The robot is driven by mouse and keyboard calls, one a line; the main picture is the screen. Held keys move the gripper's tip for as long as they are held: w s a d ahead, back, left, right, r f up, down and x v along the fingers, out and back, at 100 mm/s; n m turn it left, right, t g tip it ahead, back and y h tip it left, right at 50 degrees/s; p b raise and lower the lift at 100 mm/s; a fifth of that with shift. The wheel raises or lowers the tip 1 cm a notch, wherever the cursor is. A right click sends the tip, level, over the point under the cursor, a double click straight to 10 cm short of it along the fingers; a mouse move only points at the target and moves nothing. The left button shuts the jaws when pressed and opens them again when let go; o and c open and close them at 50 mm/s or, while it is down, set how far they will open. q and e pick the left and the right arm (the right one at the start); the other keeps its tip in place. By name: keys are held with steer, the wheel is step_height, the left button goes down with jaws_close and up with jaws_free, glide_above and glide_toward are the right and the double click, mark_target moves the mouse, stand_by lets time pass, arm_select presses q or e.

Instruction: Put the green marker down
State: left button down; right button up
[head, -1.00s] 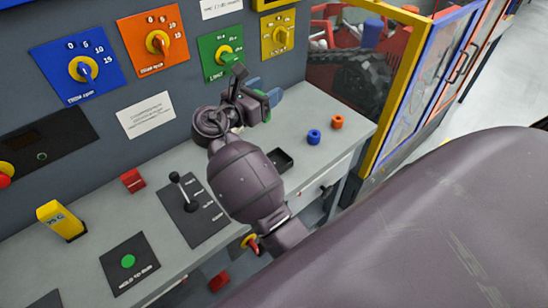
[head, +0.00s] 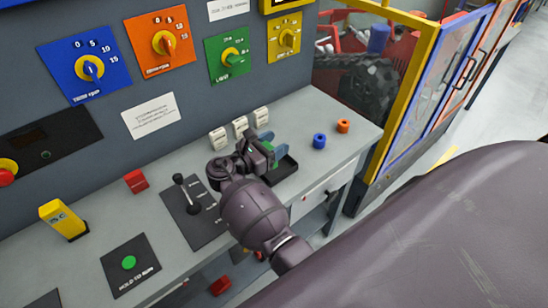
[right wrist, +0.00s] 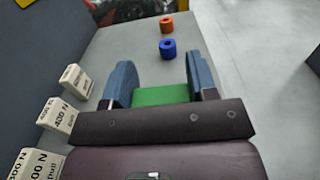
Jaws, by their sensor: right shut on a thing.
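My right gripper (head: 273,146) is low over the workbench, at the black tray (head: 287,172). Its blue fingers are shut on the green marker (head: 268,148), which is mostly hidden behind the hand in the head view. In the right wrist view the green marker (right wrist: 160,95) shows as a green block between the two blue fingers of the gripper (right wrist: 161,82). I cannot tell whether the marker touches the tray. My left gripper is in neither view.
A blue marker (head: 319,141) and an orange marker (head: 343,126) stand right of the tray. Several white weight blocks (head: 240,127) stand behind the hand, near the panel. A lever (head: 185,193) stands to the left. The bench's front edge is close.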

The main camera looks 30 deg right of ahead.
steer(key=shift+f+b, duration=0.35)
steer(key=shift+f, duration=2.2)
steer(key=shift+f, duration=0.1)
steer(key=o, duration=0.9)
